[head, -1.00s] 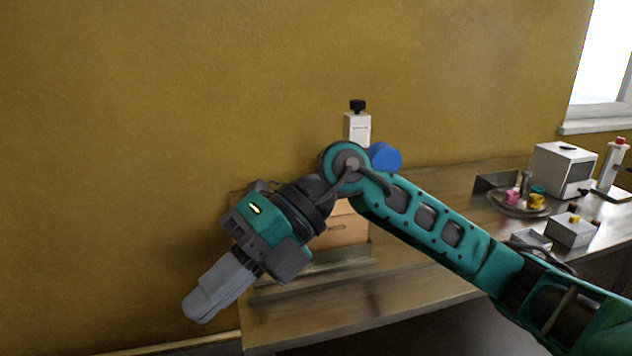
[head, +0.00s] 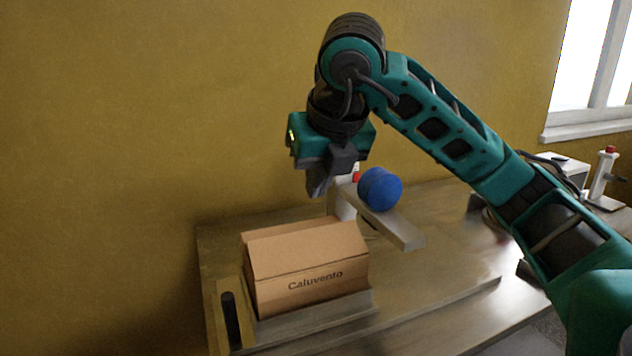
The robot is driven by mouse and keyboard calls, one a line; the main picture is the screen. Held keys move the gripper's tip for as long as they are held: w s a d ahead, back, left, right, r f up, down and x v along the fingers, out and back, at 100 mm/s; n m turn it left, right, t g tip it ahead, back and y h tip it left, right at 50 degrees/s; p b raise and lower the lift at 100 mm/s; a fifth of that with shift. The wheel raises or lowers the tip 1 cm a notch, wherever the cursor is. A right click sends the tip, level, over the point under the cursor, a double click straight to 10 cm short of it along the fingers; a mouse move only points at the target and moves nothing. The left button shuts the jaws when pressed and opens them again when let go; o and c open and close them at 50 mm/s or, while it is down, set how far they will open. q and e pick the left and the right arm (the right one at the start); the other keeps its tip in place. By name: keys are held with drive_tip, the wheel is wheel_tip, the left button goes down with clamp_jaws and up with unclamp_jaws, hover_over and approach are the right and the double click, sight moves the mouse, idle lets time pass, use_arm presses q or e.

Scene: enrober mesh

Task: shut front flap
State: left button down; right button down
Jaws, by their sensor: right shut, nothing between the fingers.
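A brown cardboard box (head: 275,295) marked "Caluvento" sits on a metal base, its printed front facing me. Its upper panels (head: 300,248) look nearly flat or slightly sloped, with a crease along them. I cannot tell exactly how each flap lies, and the far side is hidden. My right gripper (head: 316,190) points down above the back part of the box, shut and empty, and appears apart from it. My left gripper is not in view.
A blue cylinder (head: 380,189) and a metal bar (head: 398,231) stand just right of the box, near my right gripper. A slotted upright plate (head: 229,318) stands at its left. A yellow wall is behind.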

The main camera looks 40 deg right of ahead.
sight(305, 231)
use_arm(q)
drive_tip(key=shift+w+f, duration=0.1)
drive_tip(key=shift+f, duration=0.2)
use_arm(e)
drive_tip(key=x, duration=1.1)
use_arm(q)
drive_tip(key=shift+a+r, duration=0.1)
use_arm(e)
drive_tip(key=shift+d, duration=0.15)
